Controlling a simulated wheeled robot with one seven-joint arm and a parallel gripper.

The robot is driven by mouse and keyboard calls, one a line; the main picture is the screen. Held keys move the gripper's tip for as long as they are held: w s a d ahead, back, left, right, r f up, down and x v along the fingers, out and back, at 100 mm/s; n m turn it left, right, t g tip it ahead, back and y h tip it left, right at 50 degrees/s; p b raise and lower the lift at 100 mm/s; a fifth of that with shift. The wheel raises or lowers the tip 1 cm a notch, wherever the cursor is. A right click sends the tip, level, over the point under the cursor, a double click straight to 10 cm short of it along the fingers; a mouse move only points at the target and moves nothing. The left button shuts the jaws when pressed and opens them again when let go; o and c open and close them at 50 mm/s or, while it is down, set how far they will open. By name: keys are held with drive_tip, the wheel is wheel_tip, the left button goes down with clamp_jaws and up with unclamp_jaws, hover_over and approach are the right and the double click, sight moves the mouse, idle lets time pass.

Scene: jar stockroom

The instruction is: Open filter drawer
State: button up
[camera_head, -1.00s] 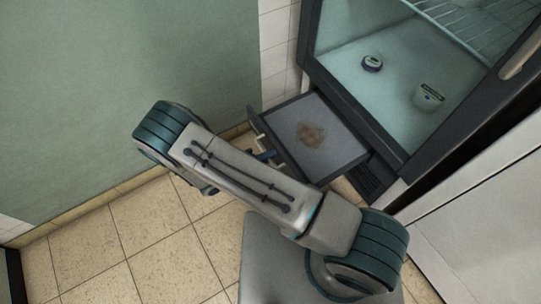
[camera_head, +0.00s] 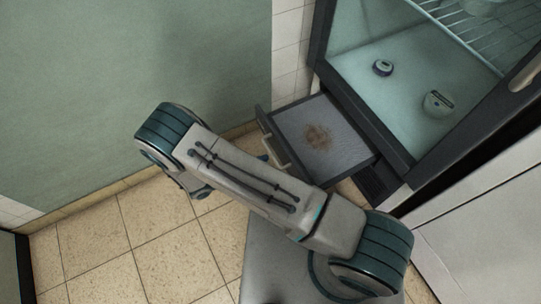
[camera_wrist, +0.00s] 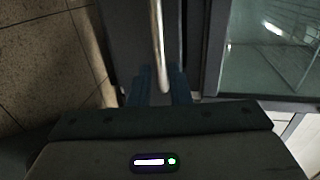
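The filter drawer (camera_head: 352,135) is pulled out from the base of the glass-fronted cabinet. Its grey mesh floor has a brown stain (camera_head: 318,138). The pale bar handle (camera_head: 275,150) is on the drawer's front panel. My gripper (camera_head: 262,158) is mostly hidden behind my arm, just left of the handle. In the wrist view, the two blue fingers of my gripper (camera_wrist: 161,75) stand apart with a gap between them. The metal handle (camera_wrist: 157,40) runs down in line with that gap; I cannot tell whether it touches either finger.
The cabinet (camera_head: 400,165) holds a small round jar (camera_head: 382,68) and a pale tub (camera_head: 438,103) on its floor, under a wire shelf. A white panel (camera_head: 480,200) stands to the right. A green wall (camera_head: 130,60) is at left. Tiled floor (camera_head: 120,235) is clear at lower left.

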drive_tip(key=p+v, duration=0.1)
drive_tip(key=v, duration=0.7)
drive_tip(key=shift+s+a, duration=0.2)
drive_tip(key=shift+a, duration=0.1)
drive_tip(key=w+d+r+m+g+y+p, duration=0.25)
drive_tip(key=d+r+m+p, duration=0.35)
drive_tip(key=r, duration=0.6)
drive_tip(key=w+d+r+m+g+y+p, duration=0.1)
drive_tip(key=w+d+r+m+g+p, duration=0.2)
drive_tip(key=r+m, duration=0.65)
drive_tip(key=w+d+r+m+g+y+p, duration=0.15)
drive_tip(key=d+r+m+g+p, duration=0.3)
drive_tip(key=r, duration=0.95)
drive_tip(key=s+d+r+m+t+y+p, duration=0.1)
drive_tip(key=s+d+r+m+y+p, duration=0.1)
drive_tip(key=d+r+m+p, duration=0.3)
drive_tip(key=s+d+r+m+t+y+p, duration=0.1)
drive_tip(key=s+d+r+m+y+p, duration=0.2)
drive_tip(key=r+m, duration=0.7)
drive_tip(key=s+d+r+m+t+y+p, duration=0.2)
drive_tip(key=d+r+m+p, duration=0.4)
drive_tip(key=r, duration=0.8)
drive_tip(key=shift+s+d+r+m+y+p, duration=0.15)
drive_tip(key=shift+s+d+m+y+p, duration=0.3)
drive_tip(key=shift+s+d+m, duration=0.7)
drive_tip(key=shift+a, duration=0.2)
